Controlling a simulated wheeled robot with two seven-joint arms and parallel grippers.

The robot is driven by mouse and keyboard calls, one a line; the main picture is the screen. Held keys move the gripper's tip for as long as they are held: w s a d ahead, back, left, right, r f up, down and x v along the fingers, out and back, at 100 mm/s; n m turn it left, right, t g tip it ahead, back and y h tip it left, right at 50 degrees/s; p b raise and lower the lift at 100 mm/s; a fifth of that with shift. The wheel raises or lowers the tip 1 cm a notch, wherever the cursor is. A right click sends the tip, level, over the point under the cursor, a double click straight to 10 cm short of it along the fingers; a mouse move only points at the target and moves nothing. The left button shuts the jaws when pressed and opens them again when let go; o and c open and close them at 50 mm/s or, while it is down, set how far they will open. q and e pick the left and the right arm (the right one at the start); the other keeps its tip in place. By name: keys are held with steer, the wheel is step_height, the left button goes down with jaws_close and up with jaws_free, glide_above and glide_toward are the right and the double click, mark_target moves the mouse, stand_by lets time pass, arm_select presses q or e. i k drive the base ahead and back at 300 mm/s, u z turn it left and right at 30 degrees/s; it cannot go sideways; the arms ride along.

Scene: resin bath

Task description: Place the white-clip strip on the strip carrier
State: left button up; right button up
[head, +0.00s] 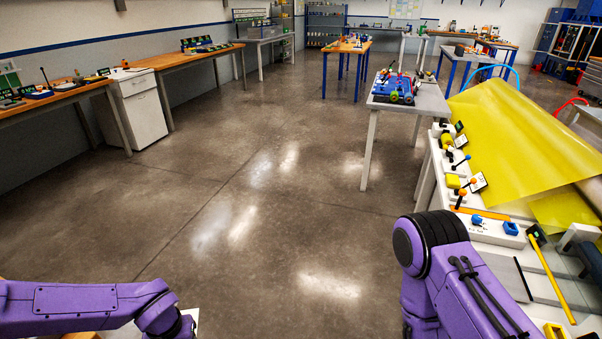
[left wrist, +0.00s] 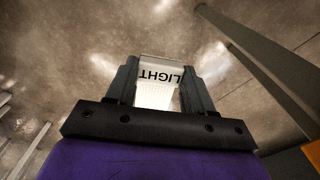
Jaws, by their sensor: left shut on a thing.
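My left gripper (left wrist: 160,78) is shut on a white piece labelled LIGHT (left wrist: 155,97). The label reads upside down in the left wrist view, and no clips can be made out on the piece. The floor shows behind it. In the head view my left arm comes in at the bottom left, with a small white edge (head: 191,317) beside its wrist; the gripper itself is hidden there. My right arm shows at the lower right, but its gripper is out of view. I cannot make out a strip carrier in either view.
A white bench (head: 510,262) at the right bears small coloured parts and a yellow sheet (head: 520,130). A grey table (head: 430,104) with a blue device (head: 396,86) stands beyond it. Wooden benches (head: 190,57) line the left wall. The middle floor (head: 270,190) is clear.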

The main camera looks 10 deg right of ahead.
mark_target(495, 272)
steer(key=i, duration=2.45)
steer(key=z, duration=3.9)
steer(key=i, duration=1)
